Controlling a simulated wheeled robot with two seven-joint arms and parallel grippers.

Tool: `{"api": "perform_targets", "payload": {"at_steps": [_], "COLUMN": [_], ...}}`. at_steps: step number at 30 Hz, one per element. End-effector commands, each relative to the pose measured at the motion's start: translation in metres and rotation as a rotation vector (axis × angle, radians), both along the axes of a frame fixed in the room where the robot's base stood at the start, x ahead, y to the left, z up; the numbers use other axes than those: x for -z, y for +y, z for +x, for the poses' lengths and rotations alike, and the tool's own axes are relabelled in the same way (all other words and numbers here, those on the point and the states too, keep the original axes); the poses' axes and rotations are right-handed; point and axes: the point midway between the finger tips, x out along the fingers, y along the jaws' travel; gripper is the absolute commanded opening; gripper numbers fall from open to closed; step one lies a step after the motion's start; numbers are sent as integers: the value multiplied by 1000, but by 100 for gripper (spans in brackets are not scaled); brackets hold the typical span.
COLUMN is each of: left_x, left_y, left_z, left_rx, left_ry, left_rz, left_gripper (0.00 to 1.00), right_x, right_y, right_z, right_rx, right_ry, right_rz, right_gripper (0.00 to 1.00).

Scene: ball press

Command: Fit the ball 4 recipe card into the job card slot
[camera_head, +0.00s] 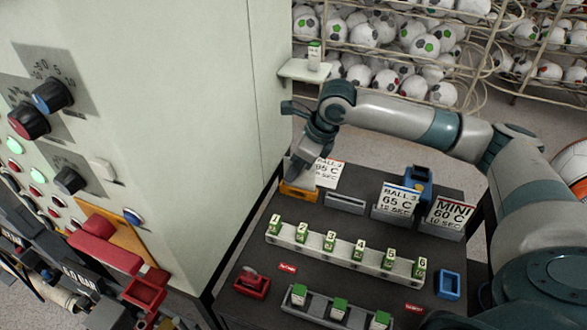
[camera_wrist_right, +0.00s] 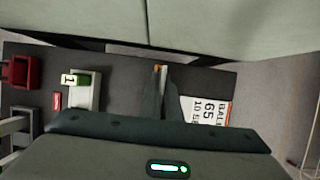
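A white recipe card (camera_head: 327,172) marked BALL, 65 C and 10 SEC is at the far left of the dark table, beside my right gripper; I cannot read its number surely. It looks flat or leaned back and also shows in the right wrist view (camera_wrist_right: 212,111). My right gripper (camera_head: 299,172) points down at the orange card holder (camera_head: 299,193). Its fingers (camera_wrist_right: 162,85) are close together over that holder, the card's visible face beyond the far finger. Whether they pinch the card's hidden edge cannot be told. My left gripper is out of view.
An empty grey holder (camera_head: 345,204) stands right of the orange one. Holders with BALL 3 (camera_head: 398,200) and MINI (camera_head: 452,212) cards follow. A rack (camera_head: 345,262) of numbered green-topped pieces lies nearer. The pale machine wall (camera_head: 200,100) rises close at left.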

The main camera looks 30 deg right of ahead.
Motion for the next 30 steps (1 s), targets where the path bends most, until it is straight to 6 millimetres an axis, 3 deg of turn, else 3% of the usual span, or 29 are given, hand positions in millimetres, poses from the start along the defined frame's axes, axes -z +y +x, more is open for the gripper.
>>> {"api": "perform_targets", "payload": {"at_steps": [12, 13, 15, 30], "left_x": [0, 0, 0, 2], "left_y": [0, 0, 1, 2], "left_z": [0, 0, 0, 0], "left_rx": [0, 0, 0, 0], "left_ry": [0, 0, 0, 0], "left_rz": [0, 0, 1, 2], "left_gripper": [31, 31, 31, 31], "right_x": [4, 4, 4, -5], "right_y": [0, 0, 0, -2], "right_z": [0, 0, 0, -2], "right_rx": [0, 0, 0, 0], "right_ry": [0, 0, 0, -2], "right_rz": [0, 0, 0, 1], "right_gripper": [0, 11, 22, 22]}}
